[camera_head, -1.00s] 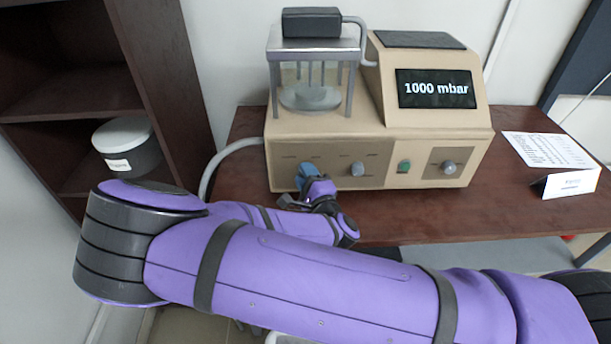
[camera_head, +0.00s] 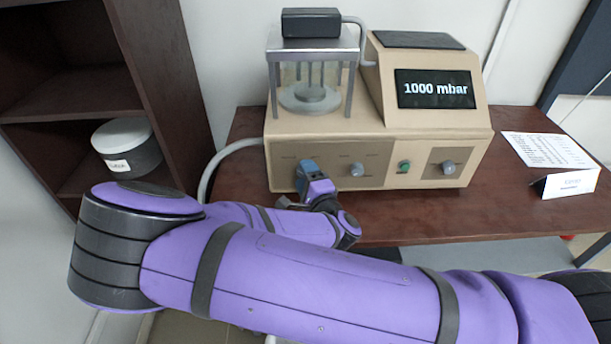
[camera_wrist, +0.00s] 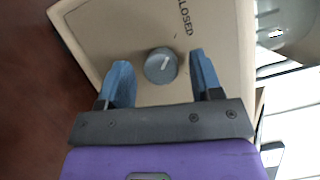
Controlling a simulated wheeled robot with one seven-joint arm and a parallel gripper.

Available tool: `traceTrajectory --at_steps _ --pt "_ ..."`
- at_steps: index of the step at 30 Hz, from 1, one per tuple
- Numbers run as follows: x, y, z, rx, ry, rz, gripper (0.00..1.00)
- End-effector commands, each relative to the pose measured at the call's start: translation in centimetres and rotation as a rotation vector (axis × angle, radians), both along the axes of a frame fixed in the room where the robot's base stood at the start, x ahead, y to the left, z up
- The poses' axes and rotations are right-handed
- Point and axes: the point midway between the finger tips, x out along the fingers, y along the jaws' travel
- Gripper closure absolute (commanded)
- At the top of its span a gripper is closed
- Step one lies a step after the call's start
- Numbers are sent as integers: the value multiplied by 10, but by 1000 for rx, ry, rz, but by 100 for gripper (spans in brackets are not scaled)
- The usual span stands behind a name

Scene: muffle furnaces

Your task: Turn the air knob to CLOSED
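The air knob (camera_wrist: 161,66) is a round grey knob with a white pointer mark, on the beige front panel of the machine (camera_head: 400,161). In the wrist view the word CLOSED is printed on the panel beside it, and the white mark is angled across the knob. My gripper (camera_wrist: 162,80) is open, with its blue fingers on either side of the knob and visible gaps to both. In the head view my gripper (camera_head: 306,172) is at the left part of the panel and hides this knob.
The display (camera_head: 436,89) reads 1000 mbar. A glass chamber (camera_head: 312,85) stands on top. The wooden table (camera_head: 420,212) is clear in front.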

Motion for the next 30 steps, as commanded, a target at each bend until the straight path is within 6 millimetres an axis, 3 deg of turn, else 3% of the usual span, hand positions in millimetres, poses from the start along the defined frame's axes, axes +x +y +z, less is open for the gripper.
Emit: traceTrajectory --at_steps 10,22,30 --pt "-5 -2 0 2 -1 0 41" --pt "-58 -21 -4 0 0 0 41" --pt "-70 -26 -5 2 -1 0 41"
